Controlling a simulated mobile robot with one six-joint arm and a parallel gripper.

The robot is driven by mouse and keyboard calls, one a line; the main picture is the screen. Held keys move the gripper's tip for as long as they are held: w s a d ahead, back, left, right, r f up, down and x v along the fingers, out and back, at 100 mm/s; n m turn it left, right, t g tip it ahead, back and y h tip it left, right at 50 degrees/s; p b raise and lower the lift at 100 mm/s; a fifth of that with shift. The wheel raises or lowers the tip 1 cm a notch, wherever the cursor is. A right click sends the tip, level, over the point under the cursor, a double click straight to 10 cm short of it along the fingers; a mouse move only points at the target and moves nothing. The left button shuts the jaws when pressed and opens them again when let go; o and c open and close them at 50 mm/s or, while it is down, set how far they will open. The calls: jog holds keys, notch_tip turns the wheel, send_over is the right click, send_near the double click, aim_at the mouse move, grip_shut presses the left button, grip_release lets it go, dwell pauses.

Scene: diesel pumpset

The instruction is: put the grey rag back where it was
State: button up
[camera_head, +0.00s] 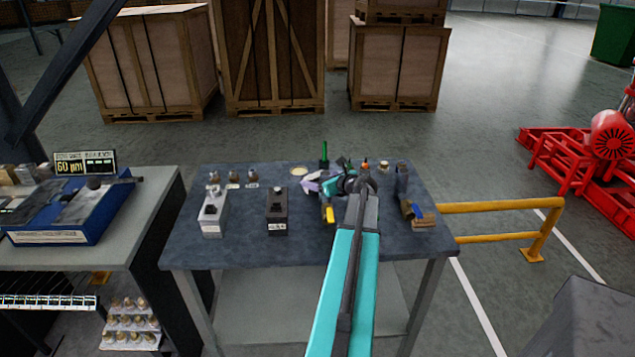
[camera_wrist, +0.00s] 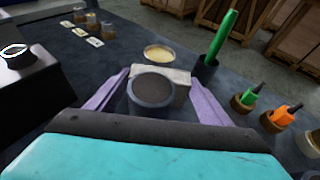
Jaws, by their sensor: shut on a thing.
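My gripper (camera_wrist: 160,95) has pale purple fingers on either side of a light grey, folded-looking piece, which I take to be the grey rag (camera_wrist: 181,83). The fingers are shut on it. A dark round-topped cylinder stands in front of the rag in the wrist view and hides part of it. In the head view, my gripper (camera_head: 314,184) is over the back middle of the dark blue-grey table (camera_head: 240,247). The rag cannot be made out clearly there. I cannot tell whether it touches the tabletop.
Just beyond the gripper are a round cream dish (camera_wrist: 159,54) and a green-handled tool (camera_wrist: 222,35) in a dark holder. Pots with green and orange handles (camera_wrist: 287,115) stand to the right. Grey (camera_head: 213,212) and black (camera_head: 278,211) devices stand left; brown blocks (camera_head: 424,220) lie right.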

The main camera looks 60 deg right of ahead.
notch_tip(320, 180, up, 10)
jog(key=b, duration=0.1)
dwell(0.6)
dwell(0.6)
